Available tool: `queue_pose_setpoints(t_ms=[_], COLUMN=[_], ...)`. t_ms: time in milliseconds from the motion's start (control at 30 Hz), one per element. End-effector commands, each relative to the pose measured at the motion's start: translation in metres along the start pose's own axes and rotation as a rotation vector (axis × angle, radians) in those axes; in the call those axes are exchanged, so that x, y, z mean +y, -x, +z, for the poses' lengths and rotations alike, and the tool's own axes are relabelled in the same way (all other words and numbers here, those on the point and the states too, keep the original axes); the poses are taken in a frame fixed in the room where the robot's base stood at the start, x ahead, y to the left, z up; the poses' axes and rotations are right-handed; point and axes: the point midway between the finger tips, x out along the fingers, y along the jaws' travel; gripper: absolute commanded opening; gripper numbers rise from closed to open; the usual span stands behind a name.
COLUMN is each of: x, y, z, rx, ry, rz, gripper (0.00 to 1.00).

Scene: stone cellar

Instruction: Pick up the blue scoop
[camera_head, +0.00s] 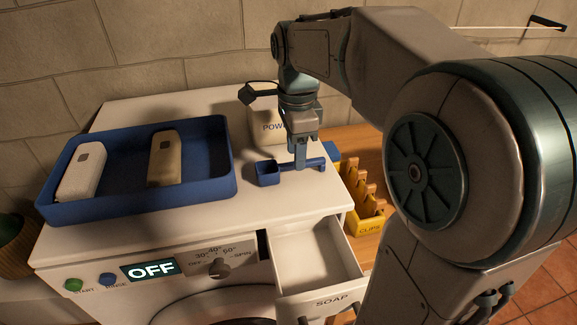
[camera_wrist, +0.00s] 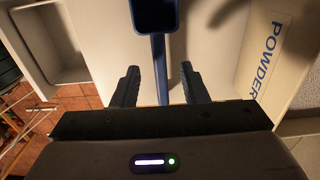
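The blue scoop (camera_head: 268,173) lies on the white top of the washing machine, its square cup to the left and its handle pointing right. In the wrist view the scoop's handle (camera_wrist: 160,75) runs between the two dark fingers of my gripper (camera_wrist: 161,88), with a gap on each side. My gripper (camera_head: 299,158) points down over the handle in the head view and hides part of it. The fingers are apart and do not appear to touch the handle. The cup shows only partly at the top edge of the wrist view.
A blue tray (camera_head: 222,190) with a white and a tan device stands left. A POWDER box (camera_head: 262,125) stands behind my gripper. The soap drawer (camera_head: 320,258) is pulled out in front. A yellow CLIPS box (camera_head: 370,226) stands right. The panel display (camera_head: 151,270) reads OFF.

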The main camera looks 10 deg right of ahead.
Motion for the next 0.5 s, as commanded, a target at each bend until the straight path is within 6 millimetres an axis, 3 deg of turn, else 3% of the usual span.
queue_pose_setpoints(t_ms=[133,400,500], x=[0.0,0.0,0.0], y=[-0.016,-0.019,-0.019], z=[0.0,0.0,0.0], rx=[0.0,0.0,0.0], ry=[0.0,0.0,0.0], rz=[0.002,-0.001,-0.001], gripper=[0.4,0.4,0.12])
